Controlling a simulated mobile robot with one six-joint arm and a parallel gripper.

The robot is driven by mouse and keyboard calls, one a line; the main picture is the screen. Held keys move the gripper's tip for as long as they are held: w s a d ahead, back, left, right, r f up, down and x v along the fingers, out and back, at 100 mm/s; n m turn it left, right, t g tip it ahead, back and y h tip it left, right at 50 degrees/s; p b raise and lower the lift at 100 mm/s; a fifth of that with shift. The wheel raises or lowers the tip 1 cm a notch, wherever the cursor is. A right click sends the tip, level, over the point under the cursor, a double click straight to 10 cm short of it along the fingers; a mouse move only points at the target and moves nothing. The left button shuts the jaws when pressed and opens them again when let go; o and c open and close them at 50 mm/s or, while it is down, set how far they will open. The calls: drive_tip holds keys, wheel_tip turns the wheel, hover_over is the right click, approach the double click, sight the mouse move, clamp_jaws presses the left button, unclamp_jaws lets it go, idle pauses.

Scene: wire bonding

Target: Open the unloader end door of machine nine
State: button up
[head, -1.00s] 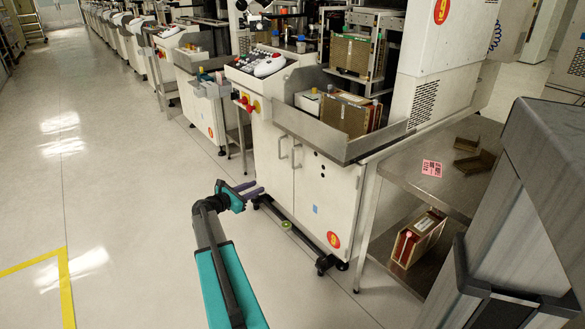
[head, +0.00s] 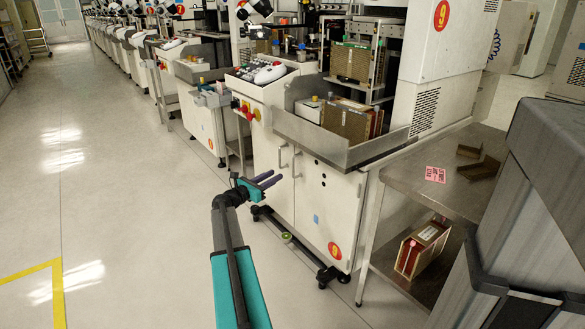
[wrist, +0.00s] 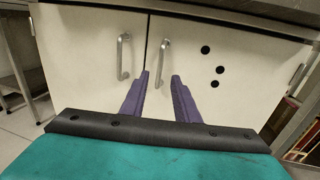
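Machine nine has a white cabinet with two doors and a round red "9" label (head: 335,251) low on the front. The left door (wrist: 85,55) has a vertical metal handle (wrist: 124,57), and the right door (wrist: 235,60) has a second handle (wrist: 162,62) near the seam and several black dots. Both doors look shut. My gripper (wrist: 159,77) is open and empty in front of the doors. In the wrist view its purple fingers lie either side of the right handle's lower end, seemingly short of it. My gripper also shows in the head view (head: 277,178), below the handles.
A metal tray (head: 350,155) with brown magazines (head: 345,123) juts out above the doors. A steel table (head: 410,190) with a pink label stands to the right, a magazine (head: 420,248) on its lower shelf. The aisle floor (head: 120,180) at left is clear.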

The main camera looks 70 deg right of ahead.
drive_tip(key=b, duration=0.3)
hover_over(293, 177)
drive_tip(key=shift+w+d+b, duration=0.15)
drive_tip(key=shift+d+b, duration=0.2)
drive_tip(key=shift+d, duration=0.05)
